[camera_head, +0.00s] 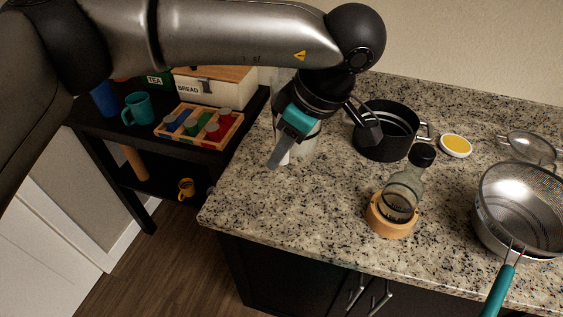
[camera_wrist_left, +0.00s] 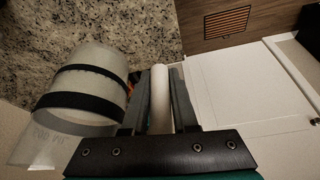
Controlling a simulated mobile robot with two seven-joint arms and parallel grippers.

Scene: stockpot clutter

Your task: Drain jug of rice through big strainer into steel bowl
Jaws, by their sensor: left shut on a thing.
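A pale translucent jug (camera_wrist_left: 85,88) with dark bands shows at the left of the left wrist view. In the head view the jug (camera_head: 308,143) is mostly hidden behind my left gripper (camera_head: 281,154), near the counter's left end. The gripper is shut on the jug's white upright handle (camera_wrist_left: 160,98), which sits between its two fingers. The jug's contents cannot be seen. The big strainer (camera_head: 525,200), a mesh bowl with a teal handle, sits in the steel bowl (camera_head: 489,238) at the right. My right gripper is not in view.
A black pot (camera_head: 380,145), a yellow-topped round container (camera_head: 455,146), a glass bottle (camera_head: 405,187) in a wooden ring (camera_head: 391,222) and a small strainer (camera_head: 527,147) stand on the granite counter (camera_head: 300,220). The front left counter is clear. A dark shelf (camera_head: 185,145) stands left.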

